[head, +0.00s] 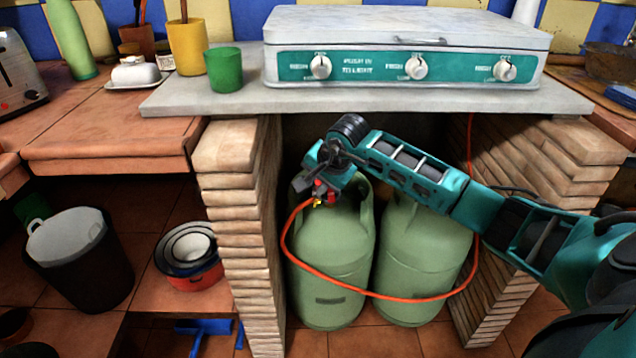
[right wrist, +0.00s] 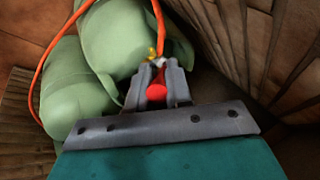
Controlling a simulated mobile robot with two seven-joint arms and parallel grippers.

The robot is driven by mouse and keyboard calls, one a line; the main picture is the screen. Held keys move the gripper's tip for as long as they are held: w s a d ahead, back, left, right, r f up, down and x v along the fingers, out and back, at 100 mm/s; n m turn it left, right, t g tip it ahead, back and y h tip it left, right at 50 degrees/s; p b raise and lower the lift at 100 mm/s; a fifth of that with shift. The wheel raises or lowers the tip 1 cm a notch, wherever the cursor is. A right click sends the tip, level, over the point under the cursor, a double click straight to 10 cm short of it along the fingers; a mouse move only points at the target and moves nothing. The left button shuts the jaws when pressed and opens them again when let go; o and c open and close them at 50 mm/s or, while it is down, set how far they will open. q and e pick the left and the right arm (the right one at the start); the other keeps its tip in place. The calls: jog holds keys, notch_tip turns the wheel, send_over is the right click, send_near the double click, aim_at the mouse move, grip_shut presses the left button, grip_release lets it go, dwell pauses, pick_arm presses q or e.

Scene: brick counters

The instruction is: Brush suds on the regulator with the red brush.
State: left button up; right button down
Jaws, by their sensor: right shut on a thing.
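My right gripper (head: 315,184) is at the top of the left green gas cylinder (head: 330,245), under the counter. In the right wrist view its jaws (right wrist: 158,72) are closed around a red piece (right wrist: 156,92), which looks like the red brush's handle. A pale bit, perhaps its bristles, shows at the fingertips. The regulator sits where the orange hose meets the left cylinder. Only a small yellow part (head: 317,202) of it shows clearly, also in the right wrist view (right wrist: 151,53), just beyond the fingertips. I cannot tell whether brush and regulator touch, and suds are not discernible. My left gripper is out of view.
A second green cylinder (head: 425,255) stands to the right. The orange hose (head: 370,294) loops in front of both. Brick pillars (head: 240,230) bound the niche, and the counter slab (head: 380,102) with a stove (head: 400,65) lies above. A green cup (head: 224,70) stands near the slab's left end.

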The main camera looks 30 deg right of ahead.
jog(key=shift+s+a, duration=0.15)
jog(key=shift+s, duration=0.1)
jog(key=shift+w+f, duration=0.1)
jog(key=shift+w, duration=0.05)
jog(key=shift+w+d+b, duration=0.2)
jog(key=shift+b, duration=0.1)
jog(key=shift+s, duration=0.1)
jog(key=shift+s+a, duration=0.2)
jog(key=shift+s, duration=0.05)
jog(key=shift+w+d, duration=0.1)
jog(key=shift+w, duration=0.05)
